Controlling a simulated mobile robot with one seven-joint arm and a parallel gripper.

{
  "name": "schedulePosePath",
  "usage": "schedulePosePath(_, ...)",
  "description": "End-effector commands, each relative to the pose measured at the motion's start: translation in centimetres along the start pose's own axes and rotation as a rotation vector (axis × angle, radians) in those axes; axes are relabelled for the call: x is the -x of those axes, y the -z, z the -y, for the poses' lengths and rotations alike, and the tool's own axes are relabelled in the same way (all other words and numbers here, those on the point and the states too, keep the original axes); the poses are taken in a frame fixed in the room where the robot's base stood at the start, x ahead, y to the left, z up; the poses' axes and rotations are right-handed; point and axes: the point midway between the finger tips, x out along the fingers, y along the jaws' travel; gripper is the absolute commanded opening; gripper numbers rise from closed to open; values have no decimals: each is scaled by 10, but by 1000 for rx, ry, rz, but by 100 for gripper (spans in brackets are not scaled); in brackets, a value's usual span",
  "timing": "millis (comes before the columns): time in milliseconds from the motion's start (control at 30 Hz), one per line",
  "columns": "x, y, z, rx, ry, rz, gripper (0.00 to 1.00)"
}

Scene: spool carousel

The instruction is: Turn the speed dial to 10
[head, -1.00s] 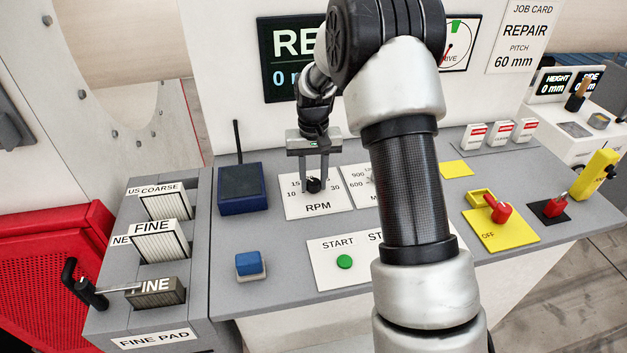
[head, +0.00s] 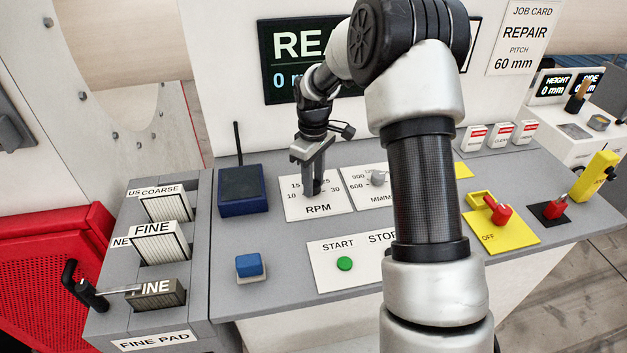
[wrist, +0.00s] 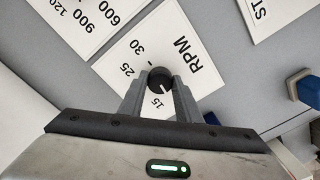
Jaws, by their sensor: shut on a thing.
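The speed dial is a dark round knob (wrist: 160,79) on the white RPM plate (wrist: 188,58). In the wrist view, the numbers 30, 25 and 15 show around it; the 10 is hidden there. In the head view the RPM plate (head: 318,209) shows the 10 at its left, and the knob is mostly hidden by the fingers. My gripper (wrist: 160,85) is shut on the knob, one finger on each side. It points down at the plate in the head view (head: 312,188). The knob's exact pointer setting is too small to read surely.
A dark blue box with an antenna (head: 242,190) stands left of the RPM plate. A second dial (head: 377,178) sits close on the right. The green START button (head: 345,264) and a blue block (head: 249,264) are nearer the front.

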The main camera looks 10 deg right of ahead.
Motion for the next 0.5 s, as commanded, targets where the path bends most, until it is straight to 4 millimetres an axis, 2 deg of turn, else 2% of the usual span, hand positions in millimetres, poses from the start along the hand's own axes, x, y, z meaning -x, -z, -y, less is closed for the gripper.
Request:
schedulePosePath(200, 1, 0, 0, 91, -1, -1, 8)
schedulePosePath(500, 1, 0, -1, 134, -2, -1, 8)
